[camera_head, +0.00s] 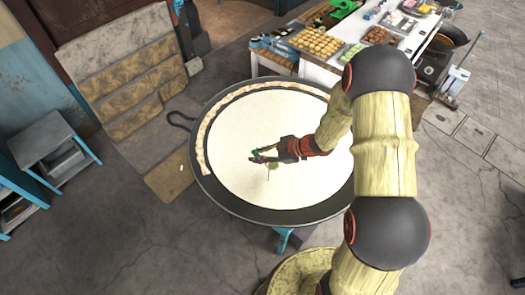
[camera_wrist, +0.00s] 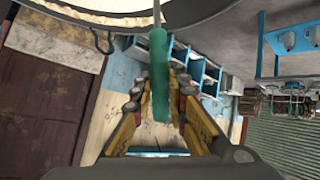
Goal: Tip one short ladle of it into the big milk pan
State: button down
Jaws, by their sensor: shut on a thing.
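The big milk pan (camera_head: 330,208) is a wide, dark, round pan full of pale milk (camera_head: 235,130), with a crusty cream band along its left inner edge. Its rim also shows at the top of the wrist view (camera_wrist: 130,22). My gripper (camera_head: 258,155) is over the milk near the pan's middle. In the wrist view my gripper (camera_wrist: 158,92) is shut on the green handle of the ladle (camera_wrist: 158,70), whose thin pale shaft runs out of the top of the picture. The ladle's bowl and what it holds cannot be made out.
A counter with trays of sweets (camera_head: 315,42) stands behind the pan. A small grey table (camera_head: 42,135) is at the left. Stone steps (camera_head: 125,85) stand behind left. A dark loop handle (camera_head: 178,119) sticks out left of the pan. Floor at front left is clear.

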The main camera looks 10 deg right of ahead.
jog(key=s+a+f+n+t+h+b, duration=0.1)
jog(key=a+f+h+b, duration=0.3)
jog(key=b, duration=1.6)
jog(key=s+a+f+n+t+h+b, duration=0.2)
jog(key=a+f+h+b, duration=0.3)
jog(key=f+b, duration=0.7)
jog(key=s+a+n+b, duration=0.1)
jog(key=b, duration=0.8)
jog(key=shift+s+f+n+t+b, duration=0.25)
jog(key=shift+s+n+t+b, duration=0.05)
dwell(1.1)
jog(key=shift+a, duration=0.1)
dwell(0.3)
